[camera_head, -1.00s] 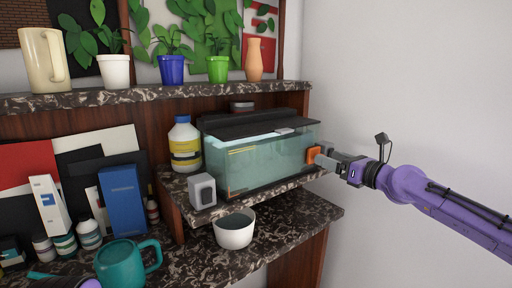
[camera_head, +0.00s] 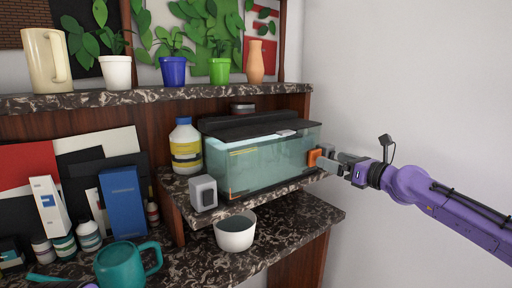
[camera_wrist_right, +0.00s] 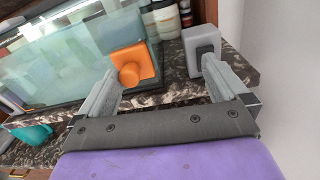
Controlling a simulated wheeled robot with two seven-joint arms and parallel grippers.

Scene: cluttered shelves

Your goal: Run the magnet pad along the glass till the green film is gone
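The glass tank (camera_head: 265,165) with a black lid stands on a raised stone shelf. Its panes look pale blue-green; I cannot clearly tell film from tinted water. The orange magnet pad (camera_head: 314,158) with a round knob is at the tank's right end. My right gripper (camera_head: 328,157) is beside it. In the right wrist view the pad (camera_wrist_right: 142,60) sits against the glass, its knob facing me. There my right gripper (camera_wrist_right: 158,78) is open, with the left finger close to the pad and nothing gripped.
A grey block (camera_head: 203,192) stands before the tank's left corner, and a bottle (camera_head: 185,148) behind it. A white bowl (camera_head: 235,232) and a teal mug (camera_head: 128,264) are on the lower shelf. The white wall (camera_head: 420,80) on the right is bare.

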